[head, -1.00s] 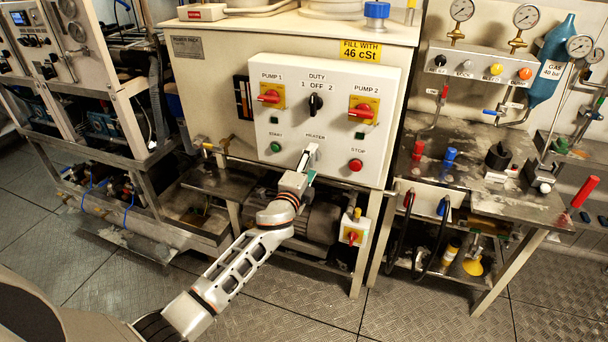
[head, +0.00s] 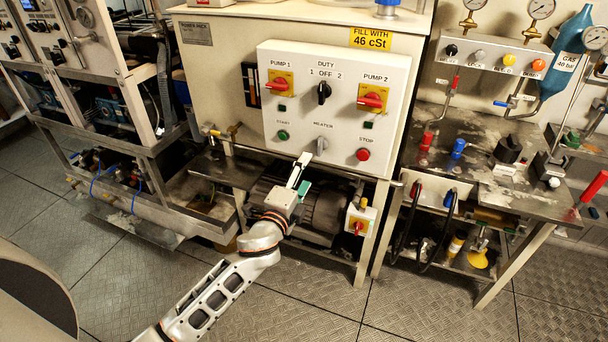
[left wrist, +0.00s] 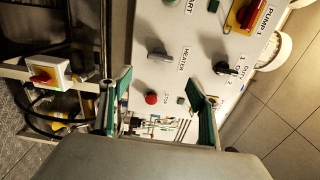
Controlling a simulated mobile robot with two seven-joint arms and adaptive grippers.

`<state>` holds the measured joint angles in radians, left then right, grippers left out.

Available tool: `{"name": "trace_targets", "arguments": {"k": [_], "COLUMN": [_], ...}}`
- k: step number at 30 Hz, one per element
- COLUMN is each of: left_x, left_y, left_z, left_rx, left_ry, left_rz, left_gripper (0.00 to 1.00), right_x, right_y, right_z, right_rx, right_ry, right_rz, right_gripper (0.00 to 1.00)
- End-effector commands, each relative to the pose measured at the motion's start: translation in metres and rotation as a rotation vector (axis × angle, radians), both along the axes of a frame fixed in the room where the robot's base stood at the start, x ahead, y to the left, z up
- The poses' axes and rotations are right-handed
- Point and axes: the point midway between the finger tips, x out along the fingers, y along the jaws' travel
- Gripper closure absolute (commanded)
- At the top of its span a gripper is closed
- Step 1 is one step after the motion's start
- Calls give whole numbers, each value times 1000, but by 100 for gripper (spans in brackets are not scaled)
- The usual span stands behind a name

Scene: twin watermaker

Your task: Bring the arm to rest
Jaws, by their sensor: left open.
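My left gripper (head: 302,172) is just below the white control panel (head: 383,130) in the head view, in front of the panel's lower edge. In the left wrist view its two green-padded fingers (left wrist: 160,84) stand wide apart with nothing between them held. The grey heater knob (head: 321,146) is in plain sight above the gripper, apart from it. The knob also shows in the left wrist view (left wrist: 158,53), beyond the fingers. My left arm reaches in from the bottom left. My right gripper is not in view.
The panel carries red pump switches (head: 371,99), a black duty knob (head: 324,92) and a red stop button (head: 363,154). A small red-yellow switch box (head: 360,222) hangs right of the gripper. A steel bench (head: 470,170) stands at right. Open floor lies in front.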

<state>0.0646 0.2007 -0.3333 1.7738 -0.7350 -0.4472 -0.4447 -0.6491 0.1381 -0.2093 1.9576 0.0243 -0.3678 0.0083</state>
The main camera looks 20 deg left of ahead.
Motion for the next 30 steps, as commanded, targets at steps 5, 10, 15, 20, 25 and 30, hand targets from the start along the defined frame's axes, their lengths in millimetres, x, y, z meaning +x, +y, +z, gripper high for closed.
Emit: {"name": "trace_targets", "arguments": {"k": [5, 10, 15, 20, 25, 30], "left_x": [0, -12, -69, -152, -239, -292], "left_y": [0, -1, -6, -14, -20, -23], "left_z": [0, -20, -93, -168, -220, -241], "left_rx": [0, -62, -332, -693, -1043, -1257], "left_ry": [0, 40, 202, 397, 560, 643], "left_rz": [0, -5, -6, 46, 150, 237], "left_gripper": [39, 39, 39, 39, 39, 39], "right_x": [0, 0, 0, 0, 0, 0], "right_y": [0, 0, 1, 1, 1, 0], "right_z": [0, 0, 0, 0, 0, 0], "right_rx": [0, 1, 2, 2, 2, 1], "right_ry": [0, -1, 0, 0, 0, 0], "right_rz": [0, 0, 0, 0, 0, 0], "right_gripper": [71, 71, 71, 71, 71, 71]}}
